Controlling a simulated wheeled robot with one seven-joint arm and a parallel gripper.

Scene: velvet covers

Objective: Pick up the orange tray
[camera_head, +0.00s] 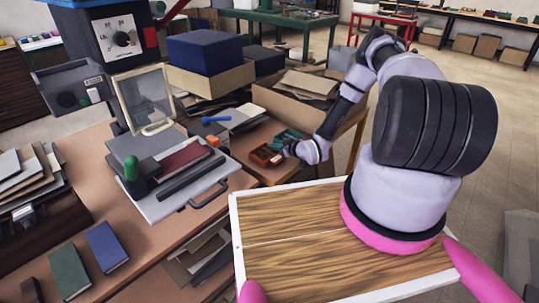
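The orange tray (264,156) is a small, open orange-brown box on the wooden workbench, near its right side. A small orange item shows at its right end. My gripper (287,150) is at the end of my white and black arm, low over the bench and just right of the tray. It is small and dark here. I cannot tell whether its fingers touch the tray or how far apart they are.
A teal tray (288,137) sits close behind the gripper. A cardboard box (292,110) stands behind it. A blue-handled tool (216,119) and a grey case (185,190) lie to the left. Bare bench shows in front of the orange tray.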

